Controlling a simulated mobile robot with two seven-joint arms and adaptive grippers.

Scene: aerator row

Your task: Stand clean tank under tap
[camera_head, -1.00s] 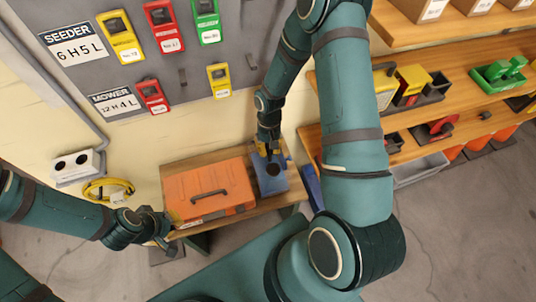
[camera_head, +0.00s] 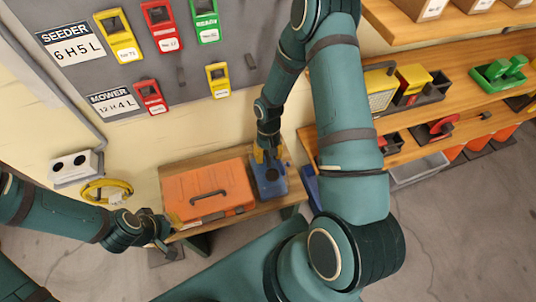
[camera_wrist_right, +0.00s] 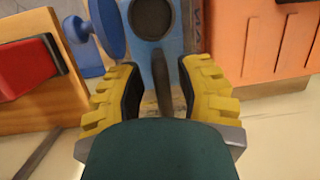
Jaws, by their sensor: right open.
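A blue tank (camera_head: 269,182) with a dark round cap stands on the wooden bench, right of an orange toolbox. In the right wrist view, the tank (camera_wrist_right: 150,52) shows its cap at the top and a dark handle bar (camera_wrist_right: 161,80). My right gripper (camera_head: 266,156) is at the tank's back end. Its yellow fingers (camera_wrist_right: 158,100) are open, one on each side of the bar, with gaps to it. My left gripper (camera_head: 162,238) is low at the bench's left end, away from the tank; its finger opening is unclear. I cannot identify a tap with certainty.
The orange toolbox (camera_head: 208,190) fills the bench's left part, close to the tank. A blue object (camera_head: 311,186) is just right of the bench, and a blue disc (camera_wrist_right: 107,25) shows in the wrist view. Loaded shelves (camera_head: 455,112) stand to the right.

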